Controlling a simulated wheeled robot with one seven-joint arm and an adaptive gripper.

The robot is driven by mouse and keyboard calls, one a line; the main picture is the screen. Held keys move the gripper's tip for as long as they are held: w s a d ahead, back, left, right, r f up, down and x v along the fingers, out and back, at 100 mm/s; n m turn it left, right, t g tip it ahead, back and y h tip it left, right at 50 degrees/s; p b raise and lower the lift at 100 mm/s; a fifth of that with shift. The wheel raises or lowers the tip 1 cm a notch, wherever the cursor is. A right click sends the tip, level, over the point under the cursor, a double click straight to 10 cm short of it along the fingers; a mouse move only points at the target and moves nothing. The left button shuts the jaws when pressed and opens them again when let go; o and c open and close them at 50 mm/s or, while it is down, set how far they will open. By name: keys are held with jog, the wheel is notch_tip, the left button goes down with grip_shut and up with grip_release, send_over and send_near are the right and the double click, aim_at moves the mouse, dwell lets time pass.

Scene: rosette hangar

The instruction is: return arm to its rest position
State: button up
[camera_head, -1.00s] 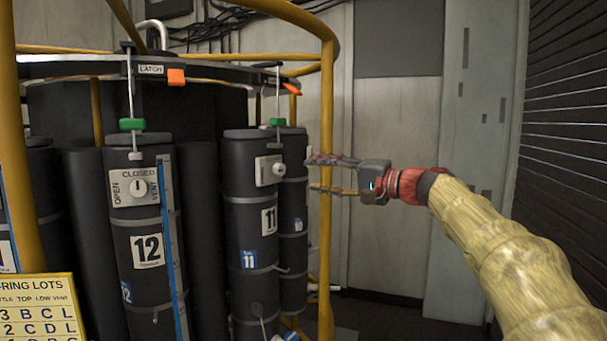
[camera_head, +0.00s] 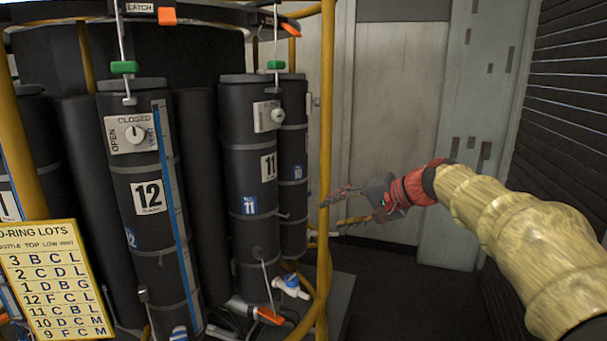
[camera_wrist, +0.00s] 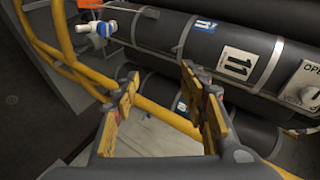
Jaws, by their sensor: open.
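My gripper (camera_head: 335,210) is in the head view right of the bottle rosette, at the end of my sleeved arm. Its fingers point left toward the yellow upright rail, apart from each other and with nothing between them. In the wrist view my gripper (camera_wrist: 160,100) shows both yellowish finger pads spread wide. Behind them are a yellow rail (camera_wrist: 165,115) and the dark bottle 11 (camera_wrist: 200,45). I cannot tell how near the fingertips are to the yellow rail.
Bottle 12 (camera_head: 147,235) and bottle 11 (camera_head: 249,215) hang in the rosette frame. A yellow upright rail (camera_head: 326,130) stands between them and my gripper. A yellow lot sign (camera_head: 55,280) is at lower left. A dark slatted wall (camera_head: 570,120) is at right; floor (camera_head: 400,285) below is clear.

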jog(key=s+d+f+n+h, duration=0.1)
jog(key=s+d+f+h, duration=0.2)
jog(key=s, duration=1)
jog(key=s+d+f+n+g+h, duration=0.1)
jog(key=s+d+f+n+h, duration=0.1)
jog(key=s+f, duration=0.7)
jog(key=s+d+f+n+g+h, duration=0.1)
jog(key=s+d+f+h, duration=0.3)
jog(key=s, duration=1.4)
notch_tip(320, 180, down, 3)
jog(key=shift+s+d+r+n, duration=0.15)
jog(key=shift+s+d+n, duration=0.15)
jog(key=shift+n, duration=0.3)
jog(key=shift+c, duration=0.6)
